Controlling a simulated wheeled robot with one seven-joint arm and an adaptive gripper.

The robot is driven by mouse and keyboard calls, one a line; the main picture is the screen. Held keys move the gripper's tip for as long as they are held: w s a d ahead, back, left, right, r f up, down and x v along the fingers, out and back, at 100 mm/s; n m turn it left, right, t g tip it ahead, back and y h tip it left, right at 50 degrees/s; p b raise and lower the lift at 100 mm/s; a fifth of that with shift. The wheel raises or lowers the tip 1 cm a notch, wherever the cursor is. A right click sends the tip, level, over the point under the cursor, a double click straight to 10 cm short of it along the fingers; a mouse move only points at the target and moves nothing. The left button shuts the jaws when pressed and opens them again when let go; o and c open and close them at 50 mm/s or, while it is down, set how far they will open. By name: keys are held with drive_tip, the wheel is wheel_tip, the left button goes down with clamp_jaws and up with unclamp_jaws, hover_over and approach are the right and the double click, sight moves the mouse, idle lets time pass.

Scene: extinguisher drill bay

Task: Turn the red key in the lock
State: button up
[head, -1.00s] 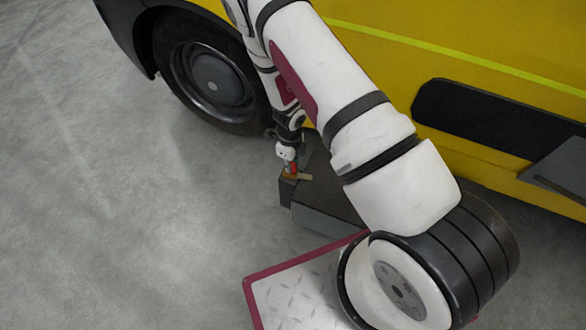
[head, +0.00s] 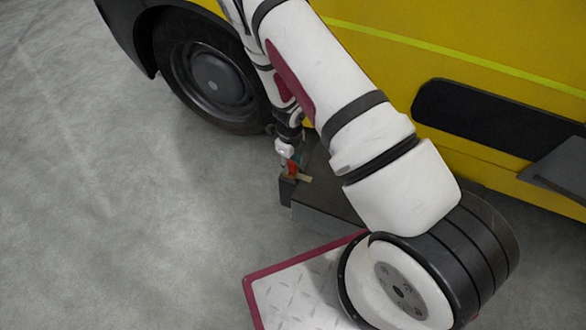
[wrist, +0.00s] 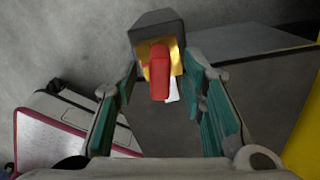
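The red key (wrist: 159,75) sticks out of a brass lock face (wrist: 170,52) on a dark block (wrist: 155,24) in the wrist view. My gripper (wrist: 160,82) is open, with one teal-padded finger on each side of the key. I see gaps between the key and both pads, so the fingers do not hold it. In the head view the key shows as a small red patch (head: 292,166) just below my gripper (head: 287,158); finger detail there is too small to read.
The lock's block stands on a dark box (head: 325,205) beside a yellow vehicle (head: 480,45) with a black wheel (head: 212,85). A small white piece (wrist: 173,90) shows behind the key. The grey floor (head: 120,230) at left is clear.

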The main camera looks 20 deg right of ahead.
wheel_tip(320, 180, up, 11)
idle(0.3)
wheel_tip(320, 180, up, 15)
drive_tip(key=n+y, duration=0.3)
drive_tip(key=n, duration=0.4)
hover_over(290, 162)
drive_tip(key=s+a, duration=0.2)
drive_tip(key=a, duration=0.4)
drive_tip(key=s+a+r+n+y, duration=0.1)
drive_tip(key=s+r+n, duration=0.6)
drive_tip(key=r, duration=0.5)
drive_tip(key=s+d+r+n+h, duration=0.1)
drive_tip(key=s+d+r+n, duration=0.3)
drive_tip(key=s, duration=0.4)
drive_tip(key=s+d+r+n+h, duration=0.1)
drive_tip(key=s+r+n+h, duration=0.1)
drive_tip(key=s+r+n, duration=0.35)
drive_tip(key=s+d+r+n+h, duration=0.1)
drive_tip(key=s+d+r+n, duration=0.15)
drive_tip(key=s+n, duration=0.6)
wheel_tip(290, 162, up, 21)
drive_tip(key=s+m+t+p, duration=0.2)
drive_tip(key=t+p, duration=0.2)
drive_tip(key=p, duration=1.7)
drive_tip(key=shift+r+m, duration=0.2)
drive_tip(key=shift+m, duration=0.1)
drive_tip(key=shift+w+a, duration=0.1)
